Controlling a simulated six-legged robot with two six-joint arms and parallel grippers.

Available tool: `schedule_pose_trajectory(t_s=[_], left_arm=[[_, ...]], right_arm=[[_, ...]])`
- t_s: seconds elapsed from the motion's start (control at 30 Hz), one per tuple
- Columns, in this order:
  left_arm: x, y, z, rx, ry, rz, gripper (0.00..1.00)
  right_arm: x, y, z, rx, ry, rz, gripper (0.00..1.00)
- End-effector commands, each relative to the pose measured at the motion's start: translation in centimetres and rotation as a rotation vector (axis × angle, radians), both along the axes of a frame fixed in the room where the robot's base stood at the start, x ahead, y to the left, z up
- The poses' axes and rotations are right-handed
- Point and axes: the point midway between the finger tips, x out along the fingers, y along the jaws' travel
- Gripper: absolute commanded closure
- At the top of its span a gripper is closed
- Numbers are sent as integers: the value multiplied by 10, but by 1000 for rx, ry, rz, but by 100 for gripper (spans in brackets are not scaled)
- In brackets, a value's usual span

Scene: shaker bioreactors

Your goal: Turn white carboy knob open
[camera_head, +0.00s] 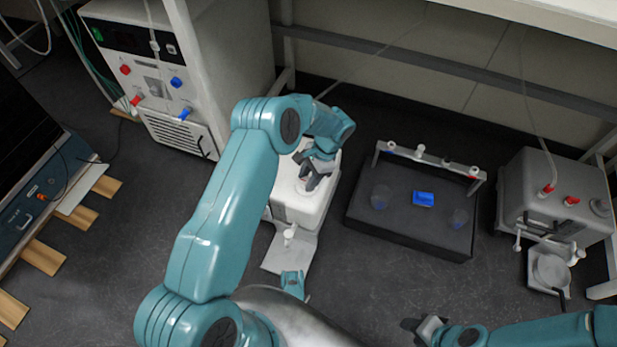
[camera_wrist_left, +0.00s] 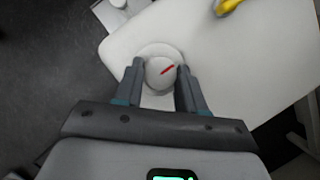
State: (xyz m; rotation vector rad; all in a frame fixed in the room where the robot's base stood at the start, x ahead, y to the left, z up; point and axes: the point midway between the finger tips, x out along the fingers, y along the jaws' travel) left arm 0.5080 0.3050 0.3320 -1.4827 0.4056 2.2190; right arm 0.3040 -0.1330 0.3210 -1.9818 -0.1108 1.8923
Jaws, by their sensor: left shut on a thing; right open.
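The white carboy (camera_head: 302,208) stands on the floor near the middle of the head view, with a small white spigot (camera_head: 289,234) on its near side. Its pale top (camera_wrist_left: 245,60) fills much of the left wrist view. A round white knob (camera_wrist_left: 161,72) with a slanted red mark sits on that top. My left gripper (camera_head: 313,183) is over the carboy, its two fingers shut on the knob from both sides. In the head view the gripper mostly hides the knob. My right gripper (camera_head: 424,328) is open and empty at the bottom, away from the carboy.
A black tray (camera_head: 410,237) with a blue block (camera_head: 423,198) lies right of the carboy. A white cabinet (camera_head: 180,60) with red and blue fittings stands behind left. A grey box device (camera_head: 555,190) stands at right. A yellow part (camera_wrist_left: 228,6) shows in the left wrist view.

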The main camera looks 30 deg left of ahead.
Motion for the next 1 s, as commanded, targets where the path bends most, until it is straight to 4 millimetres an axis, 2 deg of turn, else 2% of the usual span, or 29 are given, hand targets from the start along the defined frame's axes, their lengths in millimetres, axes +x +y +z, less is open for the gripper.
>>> schedule_pose_trajectory(t_s=[0.23, 0.27, 0.3, 0.33, 0.67, 0.77, 1.0], left_arm=[[0, 1, 1, 2, 1, 2, 91], [0, 1, 1, 2, 1, 2, 51], [0, 1, 0, 2, 1, 2, 38], [0, 1, 0, 2, 1, 2, 36], [1, 0, 4, 1, 0, 0, 36], [6, -2, 17, 2, -3, 0, 36], [26, -15, 75, 1, -4, -1, 36]], right_arm=[[0, 0, 0, 0, 0, 0, 57], [0, 0, 0, 0, 0, 0, 57], [0, 0, 0, 0, 0, 0, 57], [0, 0, 0, 0, 0, 0, 57], [0, 0, 2, 0, 1, 1, 57], [-1, 1, 7, 0, 2, 4, 57], [-5, 5, 27, 4, 8, 19, 57]])
